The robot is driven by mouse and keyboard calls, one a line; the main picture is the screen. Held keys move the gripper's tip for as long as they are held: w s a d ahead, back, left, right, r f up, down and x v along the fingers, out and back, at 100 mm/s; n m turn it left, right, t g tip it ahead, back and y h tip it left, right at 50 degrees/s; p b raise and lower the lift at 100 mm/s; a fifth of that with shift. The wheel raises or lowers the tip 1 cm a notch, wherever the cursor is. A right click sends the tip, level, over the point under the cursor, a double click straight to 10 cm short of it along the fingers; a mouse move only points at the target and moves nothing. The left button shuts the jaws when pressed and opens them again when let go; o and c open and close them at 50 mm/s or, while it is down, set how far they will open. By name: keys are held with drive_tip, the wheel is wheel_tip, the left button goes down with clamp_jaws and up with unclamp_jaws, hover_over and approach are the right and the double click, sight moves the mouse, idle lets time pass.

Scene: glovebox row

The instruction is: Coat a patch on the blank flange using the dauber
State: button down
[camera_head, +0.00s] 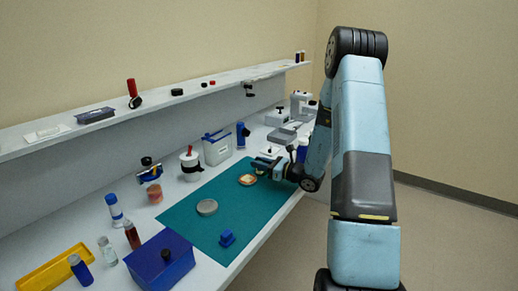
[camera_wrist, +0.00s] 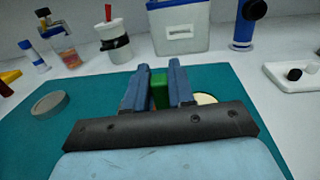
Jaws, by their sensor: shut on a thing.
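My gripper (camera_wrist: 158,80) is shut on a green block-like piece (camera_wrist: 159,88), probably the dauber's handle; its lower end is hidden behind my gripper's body. In the head view my gripper (camera_head: 262,166) is over the far part of the teal mat. A grey round disc (camera_head: 207,207), probably the blank flange, lies flat on the mat; it also shows at left in the wrist view (camera_wrist: 50,104). A tan round dish with a pale top (camera_head: 247,179) lies beside my gripper; its cream surface (camera_wrist: 206,99) is partly hidden in the wrist view.
A small blue block (camera_head: 227,239) sits near the mat's front. A blue box (camera_head: 150,268), bottles and a yellow tray (camera_head: 55,270) stand at left. A lidded white cup (camera_head: 190,164) and a white bin (camera_head: 217,149) line the back. The mat (camera_head: 200,236) is otherwise mostly clear.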

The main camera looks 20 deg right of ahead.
drive_tip(key=shift+s+a+r, duration=0.1)
drive_tip(key=shift+a+r, duration=0.75)
drive_tip(key=shift+r, duration=0.1)
drive_tip(key=shift+a+r, duration=0.15)
drive_tip(key=shift+r, duration=2.2)
